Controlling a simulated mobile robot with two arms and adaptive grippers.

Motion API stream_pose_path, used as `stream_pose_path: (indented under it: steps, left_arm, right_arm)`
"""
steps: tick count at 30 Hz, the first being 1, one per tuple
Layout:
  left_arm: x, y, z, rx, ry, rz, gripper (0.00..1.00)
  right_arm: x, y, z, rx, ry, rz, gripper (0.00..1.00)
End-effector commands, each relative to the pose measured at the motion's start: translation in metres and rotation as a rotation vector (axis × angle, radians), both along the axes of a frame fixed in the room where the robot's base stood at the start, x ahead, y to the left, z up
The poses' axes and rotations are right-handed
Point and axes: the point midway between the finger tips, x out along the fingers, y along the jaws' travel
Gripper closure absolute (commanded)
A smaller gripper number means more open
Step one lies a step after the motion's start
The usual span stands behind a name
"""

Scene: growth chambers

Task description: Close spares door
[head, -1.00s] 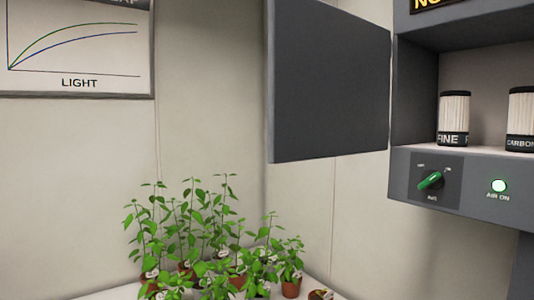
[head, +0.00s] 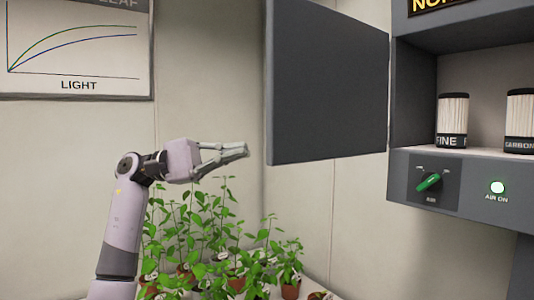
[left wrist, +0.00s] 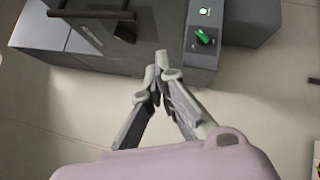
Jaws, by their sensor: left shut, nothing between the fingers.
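The dark grey spares door (head: 328,85) stands wide open in the head view, swung out to the left of the grey cabinet (head: 415,90). Its hinge edge is at the cabinet's left side. My left gripper (head: 247,150) is shut and empty, just left of the door's free lower corner, pointing right. I cannot tell whether it touches the door. In the left wrist view the closed fingertips (left wrist: 159,68) show in front of the cabinet. My right gripper is in neither view.
Filters stand on the open shelf, one marked FINE (head: 453,120) and one marked CARBON (head: 520,120). Below are a green knob (head: 428,182) and a lit AIR ON lamp (head: 497,187). Several potted plants (head: 215,240) stand below my left arm. A chart (head: 78,50) hangs at left.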

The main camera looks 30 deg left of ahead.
Motion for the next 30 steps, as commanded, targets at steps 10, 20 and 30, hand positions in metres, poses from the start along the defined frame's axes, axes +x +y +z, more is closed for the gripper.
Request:
stream_pose_path:
  steps: [10,20,30]
  left_arm:
    - [-0.042,0.042,0.004,0.300,-0.173,0.041,1.00]
    - [-0.023,-0.005,0.005,0.305,-0.175,0.036,1.00]
    - [-0.010,-0.064,0.005,0.303,-0.176,0.039,1.00]
  right_arm:
    - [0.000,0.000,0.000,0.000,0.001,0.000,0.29]
    - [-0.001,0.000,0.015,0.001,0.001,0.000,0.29]
    - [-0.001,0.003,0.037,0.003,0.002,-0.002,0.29]
